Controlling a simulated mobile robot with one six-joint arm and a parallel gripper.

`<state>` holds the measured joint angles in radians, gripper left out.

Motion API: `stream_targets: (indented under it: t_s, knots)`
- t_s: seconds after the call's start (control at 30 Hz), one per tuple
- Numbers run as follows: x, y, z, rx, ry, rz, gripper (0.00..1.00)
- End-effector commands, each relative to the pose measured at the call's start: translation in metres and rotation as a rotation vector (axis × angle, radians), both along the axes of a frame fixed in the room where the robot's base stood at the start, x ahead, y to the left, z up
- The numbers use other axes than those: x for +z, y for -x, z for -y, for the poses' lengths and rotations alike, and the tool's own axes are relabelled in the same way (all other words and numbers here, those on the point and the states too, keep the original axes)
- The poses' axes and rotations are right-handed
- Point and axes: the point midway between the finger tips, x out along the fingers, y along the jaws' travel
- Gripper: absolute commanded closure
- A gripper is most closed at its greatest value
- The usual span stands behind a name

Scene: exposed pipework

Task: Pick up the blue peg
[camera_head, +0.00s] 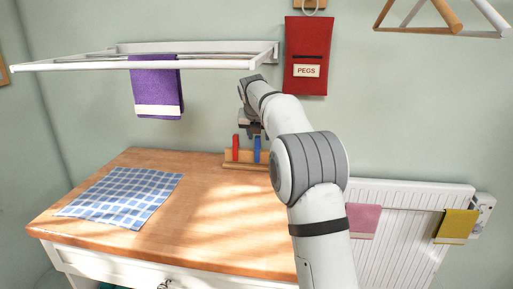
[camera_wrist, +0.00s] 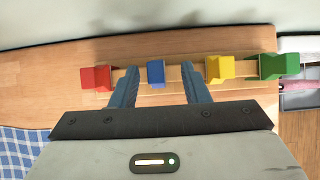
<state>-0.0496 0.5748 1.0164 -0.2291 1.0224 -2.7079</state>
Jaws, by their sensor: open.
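The blue peg (camera_head: 257,149) stands upright in a wooden rack (camera_head: 245,166) at the back of the wooden dresser top. In the wrist view the blue peg (camera_wrist: 156,72) lies between my gripper's (camera_wrist: 158,75) two fingers, with a gap on each side. My gripper is open and holds nothing. In the head view my gripper (camera_head: 250,128) is just above the rack, partly hidden by my arm. A red peg (camera_wrist: 95,78) stands left of the blue one. A yellow peg (camera_wrist: 219,68) and a green peg (camera_wrist: 278,66) stand to its right. My arm hides these two in the head view.
A blue checked cloth (camera_head: 122,196) lies on the dresser's left side. A white drying rack (camera_head: 150,58) with a purple towel (camera_head: 156,88) juts from the wall above. A red PEGS bag (camera_head: 307,55) hangs behind my arm. A white radiator (camera_head: 395,225) is at right.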

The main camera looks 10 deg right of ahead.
Motion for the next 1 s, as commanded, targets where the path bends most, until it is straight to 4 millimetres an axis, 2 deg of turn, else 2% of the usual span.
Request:
stream_targets:
  t_s: [0.2,0.5,1.0]
  knots:
    - [-0.030,-0.019,0.000,0.000,0.000,-0.001,0.58]
    - [-0.035,-0.023,0.001,0.001,0.000,0.000,0.58]
    - [-0.035,-0.023,0.001,0.003,-0.001,0.000,0.99]
